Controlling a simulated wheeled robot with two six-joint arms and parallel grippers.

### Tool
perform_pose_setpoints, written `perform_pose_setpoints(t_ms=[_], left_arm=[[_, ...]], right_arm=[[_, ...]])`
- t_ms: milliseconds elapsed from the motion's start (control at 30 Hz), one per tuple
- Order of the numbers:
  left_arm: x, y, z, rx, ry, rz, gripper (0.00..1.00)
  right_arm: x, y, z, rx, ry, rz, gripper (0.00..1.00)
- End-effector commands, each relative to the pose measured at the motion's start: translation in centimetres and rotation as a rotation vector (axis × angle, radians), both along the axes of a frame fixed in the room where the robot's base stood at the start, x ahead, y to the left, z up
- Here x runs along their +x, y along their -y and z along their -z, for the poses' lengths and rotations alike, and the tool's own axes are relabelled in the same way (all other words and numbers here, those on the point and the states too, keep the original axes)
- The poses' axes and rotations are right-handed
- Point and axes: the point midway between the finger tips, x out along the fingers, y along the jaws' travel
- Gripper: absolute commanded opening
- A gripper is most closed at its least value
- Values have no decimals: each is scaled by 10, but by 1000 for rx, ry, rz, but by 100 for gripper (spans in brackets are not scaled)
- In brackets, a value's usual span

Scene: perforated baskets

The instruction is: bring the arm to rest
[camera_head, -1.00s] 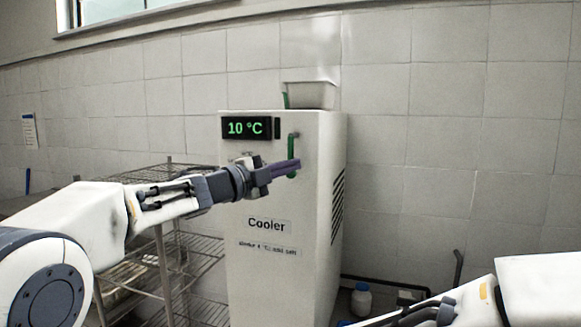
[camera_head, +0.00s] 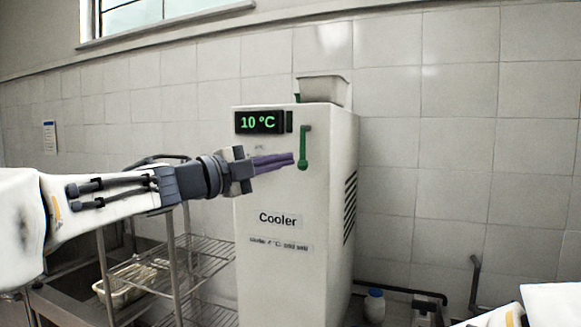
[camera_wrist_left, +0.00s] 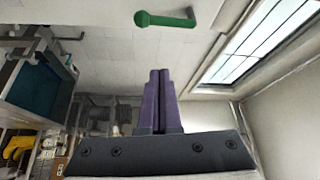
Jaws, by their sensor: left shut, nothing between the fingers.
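My left gripper (camera_head: 272,163) reaches in from the left in the head view, in front of the white cooler (camera_head: 290,200). Its purple fingers are closed together with nothing between them, and they also show in the left wrist view (camera_wrist_left: 159,85). The fingertips point toward the cooler's green handle (camera_head: 304,148) and appear just left of it, apart from it in the picture. The green handle shows at the top of the left wrist view (camera_wrist_left: 165,19), beyond the fingertips. Part of my right arm (camera_head: 550,305) shows at the lower right; its gripper is out of view.
The cooler's display (camera_head: 259,122) reads 10 °C. A grey bin (camera_head: 323,90) stands on top of it. A wire rack (camera_head: 195,255) stands left of the cooler, near a basket (camera_head: 130,285).

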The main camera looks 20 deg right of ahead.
Motion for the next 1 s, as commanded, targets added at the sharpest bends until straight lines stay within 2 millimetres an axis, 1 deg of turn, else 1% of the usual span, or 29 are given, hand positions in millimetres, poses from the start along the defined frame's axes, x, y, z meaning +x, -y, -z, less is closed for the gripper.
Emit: perform_pose_setpoints(t_ms=[333, 433, 467, 500, 567, 633, 667, 700, 767, 800, 867, 900, 967, 1000], left_arm=[[1, -2, 1, -10, -15, -17, 0], [7, -5, 10, -54, -93, -91, 0], [9, -7, 16, -74, -132, -127, 0], [12, -11, 26, -103, -200, -188, 0], [16, -21, 51, -143, -331, -296, 0], [13, -37, 95, -173, -516, -437, 0], [9, -45, 116, -179, -599, -497, 0], [1, -55, 144, -179, -702, -571, 0], [-15, -69, 185, -166, -845, -670, 0], [-28, -79, 211, -154, -935, -731, 0], [-52, -91, 249, -120, -1062, -812, 0], [-70, -99, 273, -94, -1146, -863, 0], [-100, -112, 306, -52, -1267, -937, 0], [-122, -120, 327, -19, -1346, -984, 0]], right_arm=[[0, 0, 0, 0, 0, 0, 94], [0, 0, 3, 0, 0, 0, 94], [0, 0, 4, 0, 0, 0, 94], [0, 0, 6, 0, 0, -1, 94], [0, 0, 9, 0, 0, -1, 94], [0, 0, 12, 0, 0, -1, 94], [0, 0, 14, 0, 0, -1, 94], [0, 0, 15, 0, 0, -1, 94], [0, 0, 17, 0, 0, -1, 94], [0, 0, 18, 0, 0, -1, 94], [0, 0, 20, 0, 0, -1, 94], [0, 0, 21, 0, 0, -1, 94], [0, 0, 23, 0, 0, -2, 94], [0, 0, 24, 0, 0, -2, 94]])
